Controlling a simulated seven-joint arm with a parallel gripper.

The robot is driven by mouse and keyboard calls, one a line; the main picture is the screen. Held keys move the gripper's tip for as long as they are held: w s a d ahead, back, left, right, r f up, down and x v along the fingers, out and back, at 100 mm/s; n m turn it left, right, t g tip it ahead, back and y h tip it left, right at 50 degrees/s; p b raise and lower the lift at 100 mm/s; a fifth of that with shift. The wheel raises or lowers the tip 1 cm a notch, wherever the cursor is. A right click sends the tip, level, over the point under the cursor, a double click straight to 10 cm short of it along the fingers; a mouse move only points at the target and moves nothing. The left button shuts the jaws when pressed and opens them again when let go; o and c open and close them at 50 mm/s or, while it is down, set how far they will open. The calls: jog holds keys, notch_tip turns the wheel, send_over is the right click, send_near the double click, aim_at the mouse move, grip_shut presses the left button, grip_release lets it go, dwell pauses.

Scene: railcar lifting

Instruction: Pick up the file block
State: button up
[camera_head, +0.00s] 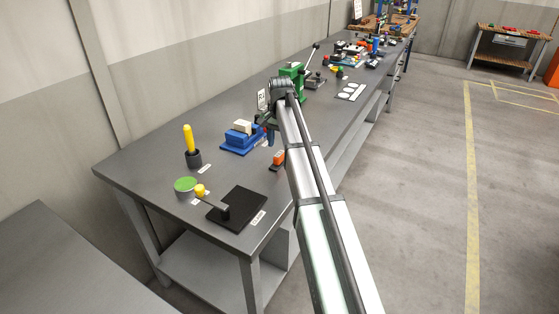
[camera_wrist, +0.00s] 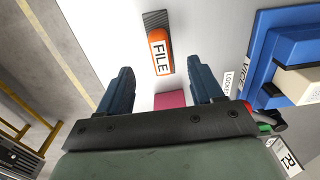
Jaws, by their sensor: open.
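The file block is an orange block (camera_wrist: 158,38) with a white FILE label and a dark ridged end. It lies on the grey workbench (camera_head: 140,162). In the head view the orange block (camera_head: 278,157) sits near the bench's front edge, beside my arm. My gripper (camera_wrist: 160,78) is open and empty in the wrist view, its two dark blue fingers spread wide. The file block shows beyond the fingertips, roughly centred between them and apart from both. In the head view my gripper (camera_head: 268,134) is partly hidden by my own arm.
A blue vice (camera_wrist: 262,62) with a cream block stands right of the file block; the vice also shows in the head view (camera_head: 233,147). A pink block (camera_wrist: 169,99) lies between the fingers in view. A black plate (camera_head: 240,207) and yellow-handled tool (camera_head: 188,138) stand nearer.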

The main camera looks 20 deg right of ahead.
aim_at(280, 154)
jog(key=shift+a+f, duration=0.1)
jog(key=shift+f, duration=3.05)
jog(key=shift+c, duration=0.2)
grip_shut()
